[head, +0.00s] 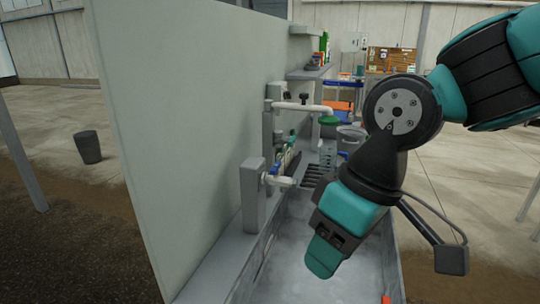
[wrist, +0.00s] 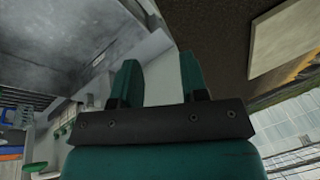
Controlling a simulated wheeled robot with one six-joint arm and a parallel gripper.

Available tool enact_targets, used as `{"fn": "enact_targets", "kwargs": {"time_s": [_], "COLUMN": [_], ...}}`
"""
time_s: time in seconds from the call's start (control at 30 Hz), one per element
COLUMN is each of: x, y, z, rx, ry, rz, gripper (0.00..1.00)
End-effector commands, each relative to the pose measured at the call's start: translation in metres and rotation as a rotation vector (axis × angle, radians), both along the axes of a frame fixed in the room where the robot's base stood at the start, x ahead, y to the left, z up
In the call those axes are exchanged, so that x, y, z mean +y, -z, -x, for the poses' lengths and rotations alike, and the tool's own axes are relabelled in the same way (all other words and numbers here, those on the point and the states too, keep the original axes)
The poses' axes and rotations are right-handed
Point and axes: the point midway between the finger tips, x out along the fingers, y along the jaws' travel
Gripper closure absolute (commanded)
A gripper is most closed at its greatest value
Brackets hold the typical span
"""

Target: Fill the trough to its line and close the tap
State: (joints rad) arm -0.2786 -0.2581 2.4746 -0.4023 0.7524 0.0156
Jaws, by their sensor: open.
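The grey trough (head: 297,250) runs along the foot of the panel in the head view, and its grey inside also shows at the upper left of the wrist view (wrist: 60,45). I cannot make out a fill line or a water level. A tap with a white spout (head: 281,181) and a blue part at its valve sits on a grey post (head: 252,197) at the trough's left side. No stream shows clearly at its spout. My gripper (head: 324,258) hangs over the trough, right of and nearer than the tap. In the wrist view its two teal fingers (wrist: 160,82) are apart with nothing between them.
A tall pale panel (head: 180,140) stands left of the trough. Behind the tap are a white pipe (head: 302,107) with a black knob, a green bowl (head: 329,120) and a grey bucket (head: 350,136). A dark bin (head: 88,147) stands on the open floor at left.

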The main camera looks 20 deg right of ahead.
Motion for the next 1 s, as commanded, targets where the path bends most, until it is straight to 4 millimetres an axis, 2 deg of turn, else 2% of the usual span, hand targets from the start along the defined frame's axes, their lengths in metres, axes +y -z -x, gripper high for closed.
{"fn": "enact_targets", "kwargs": {"time_s": [0.17, 0.2, 0.3, 0.4, 0.5, 0.6, 0.7, 0.87, 1.0], "x": [-0.012, -0.015, -0.020, -0.022, -0.020, -0.015, -0.011, -0.006, -0.008], "y": [-0.024, -0.031, -0.047, -0.061, -0.071, -0.076, -0.078, -0.078, -0.069], "z": [-0.103, -0.129, -0.190, -0.241, -0.280, -0.307, -0.324, -0.335, -0.339], "rx": [-0.071, -0.089, -0.129, -0.164, -0.186, -0.196, -0.198, -0.195, -0.194], "ry": [0.204, 0.269, 0.440, 0.619, 0.795, 0.949, 1.068, 1.174, 1.195], "rz": [0.136, 0.168, 0.232, 0.272, 0.289, 0.287, 0.276, 0.260, 0.258], "gripper": [0.60, 0.60, 0.60, 0.60, 0.60, 0.60, 0.60, 0.60, 0.60]}}
